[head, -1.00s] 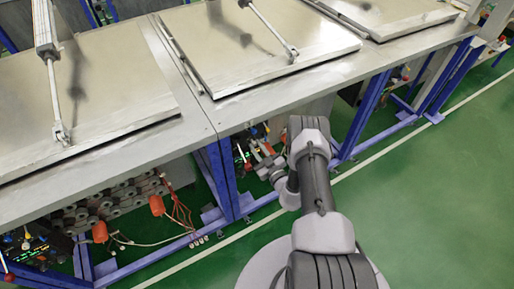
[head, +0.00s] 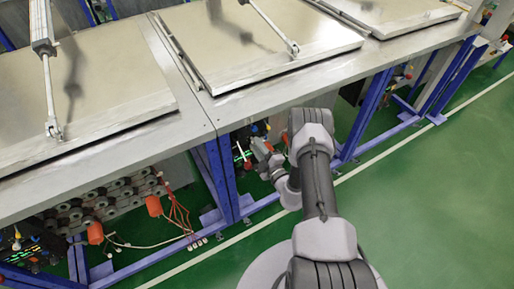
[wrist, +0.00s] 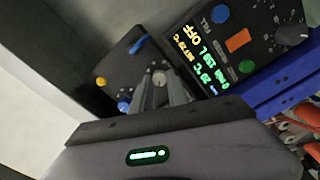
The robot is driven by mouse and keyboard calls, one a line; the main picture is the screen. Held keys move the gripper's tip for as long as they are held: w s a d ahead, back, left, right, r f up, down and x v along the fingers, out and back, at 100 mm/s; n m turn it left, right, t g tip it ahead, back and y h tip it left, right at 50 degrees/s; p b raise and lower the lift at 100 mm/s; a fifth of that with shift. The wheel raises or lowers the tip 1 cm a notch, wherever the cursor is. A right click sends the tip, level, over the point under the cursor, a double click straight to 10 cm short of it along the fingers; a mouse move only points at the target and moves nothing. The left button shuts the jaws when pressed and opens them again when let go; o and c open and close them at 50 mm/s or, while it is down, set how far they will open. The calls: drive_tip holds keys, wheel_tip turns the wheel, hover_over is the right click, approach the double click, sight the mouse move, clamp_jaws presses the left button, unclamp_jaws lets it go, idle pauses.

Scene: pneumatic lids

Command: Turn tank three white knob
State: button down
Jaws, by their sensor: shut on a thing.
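The pale, whitish knob (wrist: 158,77) sits on a small dark control box (wrist: 120,75) in the wrist view. My gripper (wrist: 162,82) points at this box, and its two fingers are shut on the knob, one on each side. In the head view my gripper (head: 262,148) is under the front edge of the middle tank's bench, small and partly hidden by my arm. The knob cannot be made out there. I see no number that tells which tank is the third.
The metal bench edge (head: 270,103) and blue legs (head: 222,180) stand close. Green floor (head: 440,200) is clear at right.

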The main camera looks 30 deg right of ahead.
drive_tip(key=shift+f+n+b, duration=0.1)
drive_tip(key=shift+n+b, duration=0.85)
drive_tip(key=shift+n, duration=4.05)
drive_tip(key=c, duration=1.3)
unclamp_jaws()
drive_tip(key=s+p, duration=0.4)
drive_tip(key=s, duration=1.3)
drive_tip(key=shift+s+d, duration=0.25)
drive_tip(key=shift+d, duration=0.05)
